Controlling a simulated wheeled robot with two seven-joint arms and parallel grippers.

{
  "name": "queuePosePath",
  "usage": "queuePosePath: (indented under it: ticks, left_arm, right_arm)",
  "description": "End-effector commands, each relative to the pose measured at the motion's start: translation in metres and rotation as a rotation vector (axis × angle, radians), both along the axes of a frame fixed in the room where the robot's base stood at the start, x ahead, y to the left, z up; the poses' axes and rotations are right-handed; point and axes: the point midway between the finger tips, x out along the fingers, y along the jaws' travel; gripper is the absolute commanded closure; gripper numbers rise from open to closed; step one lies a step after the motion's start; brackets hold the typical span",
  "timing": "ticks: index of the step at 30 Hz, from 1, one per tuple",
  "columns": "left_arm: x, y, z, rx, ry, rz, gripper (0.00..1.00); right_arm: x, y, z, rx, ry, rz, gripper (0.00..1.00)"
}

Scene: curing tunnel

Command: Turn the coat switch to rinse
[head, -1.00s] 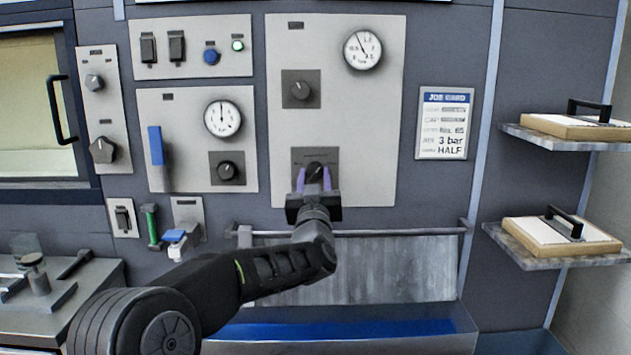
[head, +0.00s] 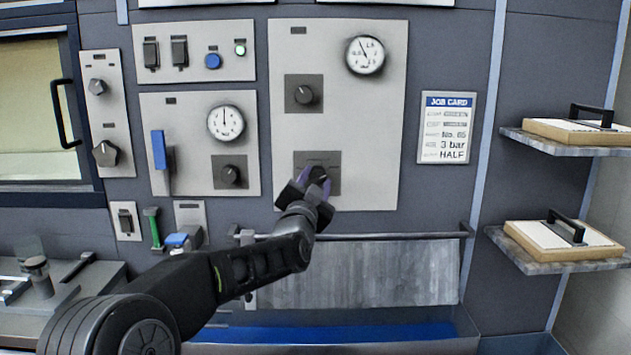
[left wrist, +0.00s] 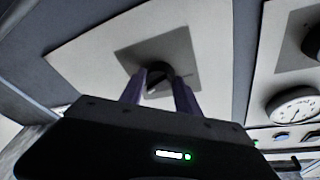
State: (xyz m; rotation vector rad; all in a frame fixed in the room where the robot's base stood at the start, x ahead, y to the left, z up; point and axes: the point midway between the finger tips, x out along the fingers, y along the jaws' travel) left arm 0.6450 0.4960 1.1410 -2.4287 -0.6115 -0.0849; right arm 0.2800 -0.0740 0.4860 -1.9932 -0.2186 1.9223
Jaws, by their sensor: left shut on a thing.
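The lower black rotary switch (head: 319,173) sits on a dark square plate on the tall grey panel (head: 353,125), below another knob and a gauge. My left gripper (head: 314,182) has its purple fingers around this switch and is shut on it, with the wrist tilted. In the left wrist view the fingers (left wrist: 160,92) stand on both sides of the black knob (left wrist: 158,76), against its dark plate. The labels around the switch are too small to read. My right gripper does not show.
An upper knob (head: 304,94) and a gauge (head: 365,55) share the panel. A job card (head: 446,128) hangs to the right, with "3 bar" and "HALF" readable. A rail (head: 390,234) runs below. Two shelves (head: 560,259) with boards stand out at the right.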

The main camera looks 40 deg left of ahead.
Motion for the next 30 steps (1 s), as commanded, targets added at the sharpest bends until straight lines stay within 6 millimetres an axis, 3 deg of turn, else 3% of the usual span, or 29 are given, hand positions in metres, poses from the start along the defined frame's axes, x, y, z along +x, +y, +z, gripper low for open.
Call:
queuePosePath:
  ticks: [12,13,20,30]
  left_arm:
    - [0.0004,-0.0005,-0.0014,0.007,0.009,-0.002,1.00]
    - [0.0004,-0.0005,-0.0014,0.007,0.009,-0.002,0.60]
    - [0.0003,-0.0003,-0.0007,0.007,0.007,-0.001,0.41]
    - [-0.0026,-0.0012,-0.0008,0.006,0.005,0.000,0.40]
  right_arm:
    - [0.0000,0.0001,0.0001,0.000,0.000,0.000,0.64]
    - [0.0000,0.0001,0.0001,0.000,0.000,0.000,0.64]
    - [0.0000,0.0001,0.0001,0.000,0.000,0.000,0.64]
    - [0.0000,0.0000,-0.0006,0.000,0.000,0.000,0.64]
